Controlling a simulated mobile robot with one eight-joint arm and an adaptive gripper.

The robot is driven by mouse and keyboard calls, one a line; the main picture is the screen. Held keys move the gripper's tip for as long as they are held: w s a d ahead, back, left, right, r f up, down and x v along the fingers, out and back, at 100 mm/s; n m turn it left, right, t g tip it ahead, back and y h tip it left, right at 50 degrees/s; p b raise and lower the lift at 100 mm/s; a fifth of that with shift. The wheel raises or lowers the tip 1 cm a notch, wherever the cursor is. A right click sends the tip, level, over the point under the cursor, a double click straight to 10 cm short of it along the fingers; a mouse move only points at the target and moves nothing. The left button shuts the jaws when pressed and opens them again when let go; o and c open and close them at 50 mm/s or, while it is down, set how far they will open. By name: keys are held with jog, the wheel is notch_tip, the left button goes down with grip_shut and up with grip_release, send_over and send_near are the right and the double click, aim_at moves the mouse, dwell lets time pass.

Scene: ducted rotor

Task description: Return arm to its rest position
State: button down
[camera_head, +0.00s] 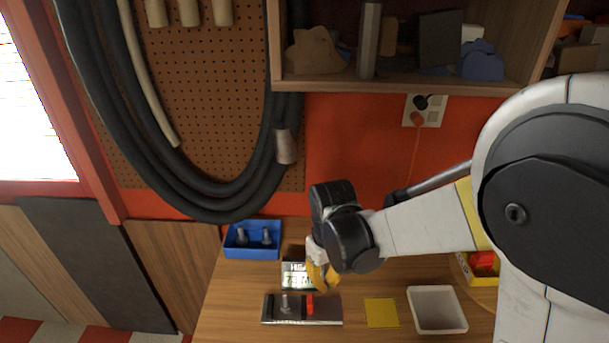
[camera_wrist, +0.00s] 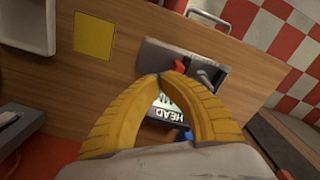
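My gripper (camera_head: 322,277) hangs over the wooden table with my arm reaching in from the right. In the wrist view my gripper (camera_wrist: 167,76) has its two yellow fingers arched together with the tips meeting, and nothing shows between the tips. Behind the tips is a dark metal plate (camera_wrist: 150,55) with a red lever (camera_wrist: 182,65) and a metal handle (camera_wrist: 203,76). In the head view the plate (camera_head: 330,321) lies just in front of my gripper, with the red lever (camera_head: 309,304) upright; I cannot tell the exact gap.
A display box (camera_head: 296,276) stands beside my gripper. A blue bin (camera_head: 252,240) is at the left, a yellow square (camera_head: 381,313) and a white tray (camera_head: 437,310) at the right. A shelf (camera_head: 400,86) and hoses (camera_head: 215,205) are on the wall behind.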

jog(key=s+d+r+m+t+b, duration=0.2)
jog(key=s+d+t+b, duration=0.1)
jog(key=s+d+b, duration=0.2)
jog(key=s+d+r+m+t+b, duration=0.2)
jog(key=s+d+m+t+b, duration=0.1)
jog(key=d, duration=0.5)
jog(key=s+t+b, duration=0.1)
jog(key=s+b, duration=0.1)
jog(key=s, duration=0.1)
jog(key=shift+d+r+m+b, duration=0.25)
jog(key=shift+m+b, duration=0.05)
jog(key=shift+b, duration=0.1)
jog(key=shift+w, duration=0.15)
dwell(0.6)
jog(key=w+a+r+m+g+p, duration=0.3)
jog(key=w+a+m+g+p, duration=0.15)
jog(key=w+a+p, duration=0.55)
jog(key=f, duration=0.3)
jog(key=a+f+m+g, duration=0.1)
jog(key=f, duration=0.3)
jog(key=f+m+g, duration=0.1)
jog(key=f, duration=0.2)
jog(key=shift+w+a+f+g, duration=0.15)
jog(key=shift+w+a+g, duration=0.1)
jog(key=shift+w, duration=0.1)
jog(key=shift+f, duration=0.1)
dwell(1.0)
